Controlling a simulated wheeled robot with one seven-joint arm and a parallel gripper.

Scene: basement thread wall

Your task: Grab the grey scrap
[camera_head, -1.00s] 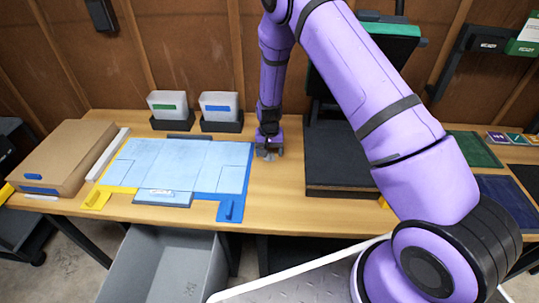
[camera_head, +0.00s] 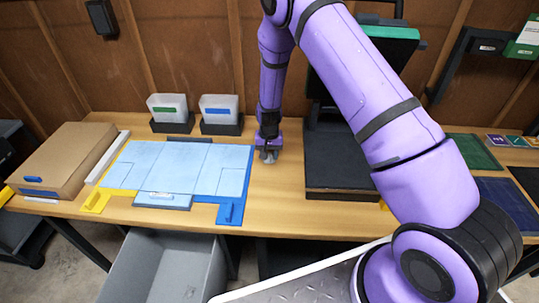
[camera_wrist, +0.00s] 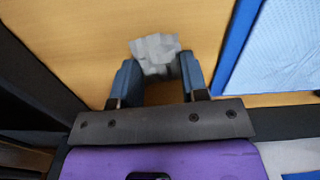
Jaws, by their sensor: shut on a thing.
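In the head view my gripper (camera_head: 268,153) points down at the wooden table, just right of the light-blue panels, and the scrap (camera_head: 269,157) shows as a small grey patch at the fingertips. I cannot tell whether the scrap still touches the table.
Light-blue panels (camera_head: 180,168) with yellow and blue edges lie to the left. A black platform (camera_head: 340,165) stands close on the right. Two small bins (camera_head: 220,108) stand behind. A large grey bin (camera_head: 165,265) is below the table's front edge.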

